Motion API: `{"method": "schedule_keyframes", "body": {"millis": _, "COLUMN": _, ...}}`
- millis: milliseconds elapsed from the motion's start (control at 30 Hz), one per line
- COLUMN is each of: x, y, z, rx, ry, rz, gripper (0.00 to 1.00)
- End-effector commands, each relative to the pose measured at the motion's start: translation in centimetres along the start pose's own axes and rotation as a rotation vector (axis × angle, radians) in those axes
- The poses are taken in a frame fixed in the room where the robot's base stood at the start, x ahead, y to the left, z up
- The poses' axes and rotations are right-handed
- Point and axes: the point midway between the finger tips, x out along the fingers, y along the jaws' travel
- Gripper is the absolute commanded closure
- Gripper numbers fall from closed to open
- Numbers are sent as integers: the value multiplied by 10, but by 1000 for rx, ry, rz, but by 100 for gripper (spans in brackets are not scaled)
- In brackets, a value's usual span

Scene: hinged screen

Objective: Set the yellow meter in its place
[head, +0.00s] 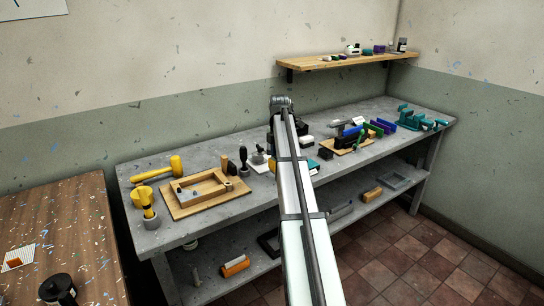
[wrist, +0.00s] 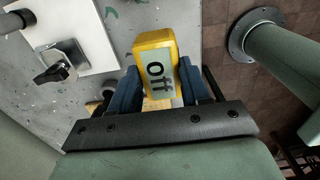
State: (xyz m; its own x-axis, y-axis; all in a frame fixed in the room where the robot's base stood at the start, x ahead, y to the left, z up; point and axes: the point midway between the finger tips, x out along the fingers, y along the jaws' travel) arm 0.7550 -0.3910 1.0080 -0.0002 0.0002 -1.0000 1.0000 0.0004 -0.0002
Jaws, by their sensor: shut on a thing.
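In the wrist view the yellow meter (wrist: 168,45) has a pale green screen reading "off", turned sideways in the picture. My gripper (wrist: 158,80) is shut on it, with a dark blue finger on each side. The meter is in front of the grey bench surface; I cannot tell whether it touches anything. In the head view my arm covers the gripper and I cannot make out the meter. The meter's place is not identifiable in either view.
In the wrist view a white plate with a black knob (wrist: 62,68) lies left of the meter. The bench (head: 225,146) also carries a wooden tray (head: 178,211), a yellow mallet (head: 158,168) and teal parts (head: 408,117). A loaded shelf (head: 340,62) hangs above.

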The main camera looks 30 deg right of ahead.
Motion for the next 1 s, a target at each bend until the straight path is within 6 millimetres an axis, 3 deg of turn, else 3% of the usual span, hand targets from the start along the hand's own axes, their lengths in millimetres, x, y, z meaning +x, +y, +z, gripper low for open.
{"method": "schedule_keyframes", "body": {"millis": 467, "x": 5, "y": 0, "z": -1, "rx": 0, "ry": 0, "rz": 0, "gripper": 84}}
{"method": "schedule_keyframes", "body": {"millis": 1000, "x": 43, "y": 0, "z": -1, "rx": 0, "ry": 0, "rz": 0, "gripper": 84}}
